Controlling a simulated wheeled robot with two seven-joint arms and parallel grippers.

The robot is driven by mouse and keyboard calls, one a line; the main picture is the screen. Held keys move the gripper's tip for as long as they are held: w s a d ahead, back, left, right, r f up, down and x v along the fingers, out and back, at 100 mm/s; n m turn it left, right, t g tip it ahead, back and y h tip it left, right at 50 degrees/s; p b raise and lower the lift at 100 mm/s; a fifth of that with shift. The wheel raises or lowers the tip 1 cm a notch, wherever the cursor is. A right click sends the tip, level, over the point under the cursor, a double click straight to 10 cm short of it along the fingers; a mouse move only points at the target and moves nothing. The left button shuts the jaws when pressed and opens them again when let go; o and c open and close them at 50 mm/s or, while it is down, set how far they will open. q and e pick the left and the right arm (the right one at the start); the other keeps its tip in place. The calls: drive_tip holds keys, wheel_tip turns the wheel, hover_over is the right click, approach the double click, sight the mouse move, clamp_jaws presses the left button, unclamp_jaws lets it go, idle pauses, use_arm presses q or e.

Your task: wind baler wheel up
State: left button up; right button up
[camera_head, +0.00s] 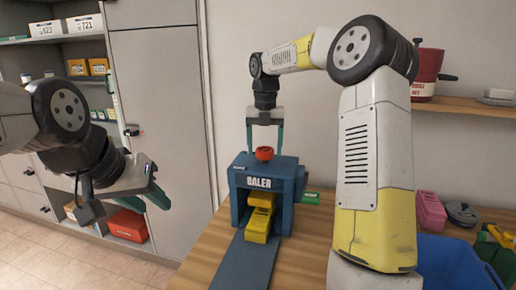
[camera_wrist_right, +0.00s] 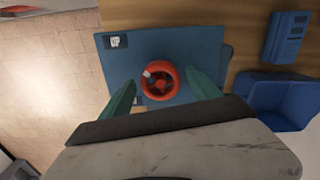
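The blue baler (camera_head: 268,183) stands on the wooden table, with a red wheel (camera_head: 264,153) on its top. A yellow block (camera_head: 258,222) sits in its front opening. My right gripper (camera_head: 265,146) points down at the wheel from above. In the right wrist view, the red wheel (camera_wrist_right: 159,80) lies between the two teal fingers of the right gripper (camera_wrist_right: 161,88), with a gap on each side. My left gripper (camera_head: 160,188) is empty and open, out to the left of the baler, in front of the cabinet.
A blue bin (camera_head: 455,265) stands at the right of the table, with a pink box (camera_head: 430,212) and a grey lidded pot (camera_head: 462,213) behind it. A shelf with a red canister (camera_head: 427,73) is above right.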

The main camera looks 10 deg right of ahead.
sight(265, 149)
idle(0.3)
wheel_tip(265, 149, up, 8)
drive_tip(key=shift+f, duration=0.2)
drive_tip(key=shift+r, duration=0.1)
drive_tip(key=shift+s+r, duration=0.1)
drive_tip(key=shift+s, duration=0.15)
drive_tip(key=s+r+m+t, duration=0.2)
drive_tip(key=s+m+t, duration=0.1)
drive_tip(key=s+m, duration=1.35)
drive_tip(key=s+d+f+m+t+y, duration=0.1)
drive_tip(key=s+f+m, duration=0.2)
drive_tip(key=s+m, duration=0.3)
drive_tip(key=s+f+m+t+y, duration=0.1)
drive_tip(key=s+f+m, duration=0.3)
drive_tip(key=m, duration=0.6)
drive_tip(key=shift+s+d+t, duration=0.4)
drive_tip(key=shift+s+t, duration=0.2)
drive_tip(key=shift+s, duration=0.6)
